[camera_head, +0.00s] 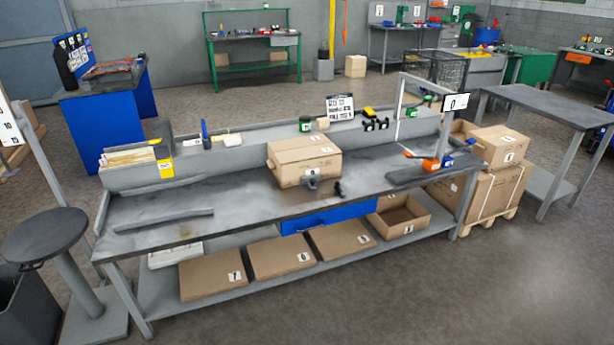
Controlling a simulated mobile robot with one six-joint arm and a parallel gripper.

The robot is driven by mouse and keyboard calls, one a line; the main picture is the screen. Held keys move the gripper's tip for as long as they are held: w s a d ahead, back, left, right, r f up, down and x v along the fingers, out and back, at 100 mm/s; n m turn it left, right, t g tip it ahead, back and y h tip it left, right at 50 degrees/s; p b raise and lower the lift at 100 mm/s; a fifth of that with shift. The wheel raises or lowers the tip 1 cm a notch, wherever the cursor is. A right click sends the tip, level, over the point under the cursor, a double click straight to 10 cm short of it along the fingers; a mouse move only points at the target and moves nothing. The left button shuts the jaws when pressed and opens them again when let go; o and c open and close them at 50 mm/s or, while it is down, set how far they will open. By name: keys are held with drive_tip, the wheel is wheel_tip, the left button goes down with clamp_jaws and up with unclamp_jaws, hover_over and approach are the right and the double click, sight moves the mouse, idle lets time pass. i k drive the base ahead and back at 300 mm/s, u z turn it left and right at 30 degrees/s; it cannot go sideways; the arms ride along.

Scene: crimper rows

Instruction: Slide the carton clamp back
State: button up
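A closed brown carton (300,165) sits on the grey workbench (240,215), near the middle of its top. A small grey part (312,183), which may be the clamp, is at the carton's front face; whether it touches the carton is too small to tell. A small black piece (338,188) stands on the bench just to the right of it. My gripper is not in view.
Low grey bars (165,221) lie on the bench's left part. A blue drawer (329,216) is under the front edge. A grey frame (400,112), orange and blue tools (430,162) and a dark plate (415,174) are at the right. A stool (45,236) stands left.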

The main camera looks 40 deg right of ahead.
sight(313, 182)
drive_tip(key=i, duration=0.9)
drive_tip(key=z, duration=0.05)
